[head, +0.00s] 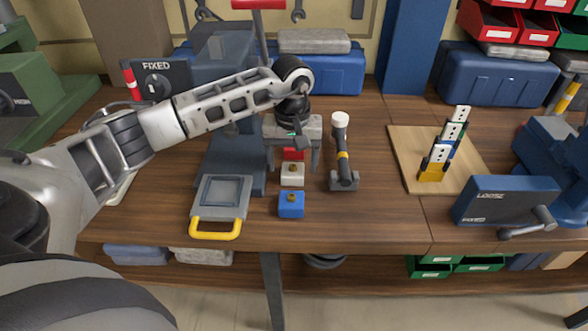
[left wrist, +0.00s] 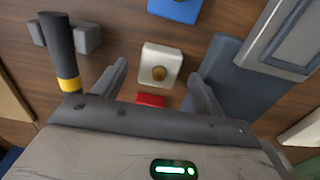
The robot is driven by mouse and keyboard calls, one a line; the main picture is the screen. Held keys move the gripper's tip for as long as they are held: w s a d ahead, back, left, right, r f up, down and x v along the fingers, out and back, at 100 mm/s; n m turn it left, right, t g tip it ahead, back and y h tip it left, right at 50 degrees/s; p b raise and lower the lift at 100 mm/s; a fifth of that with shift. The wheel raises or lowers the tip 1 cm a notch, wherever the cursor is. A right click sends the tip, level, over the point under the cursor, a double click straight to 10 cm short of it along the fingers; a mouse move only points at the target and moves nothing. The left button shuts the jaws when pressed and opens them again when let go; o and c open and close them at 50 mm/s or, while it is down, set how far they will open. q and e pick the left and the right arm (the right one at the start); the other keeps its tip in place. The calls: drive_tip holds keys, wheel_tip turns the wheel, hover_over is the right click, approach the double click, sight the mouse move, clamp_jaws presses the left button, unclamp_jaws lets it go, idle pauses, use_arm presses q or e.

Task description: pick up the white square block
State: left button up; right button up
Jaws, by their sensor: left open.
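My left gripper (head: 291,163) is open and empty, pointing down over the red block, close to the white block. In the left wrist view, the white block (left wrist: 149,75) shows between and slightly beyond the fingertips of my left gripper (left wrist: 158,70), with no visible contact. The red block (left wrist: 151,100) is partly hidden by the gripper body. My right gripper is not in view.
A grey plate with a yellow handle (head: 215,229) lies to the left. A wooden board (head: 410,165) with upright pieces is further right. Clear tabletop lies between hammer and board.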

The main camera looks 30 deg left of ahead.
use_arm(q)
drive_tip(key=shift+f, duration=1.2)
drive_tip(key=c, duration=1.1)
drive_tip(key=shift+w+r, duration=0.1)
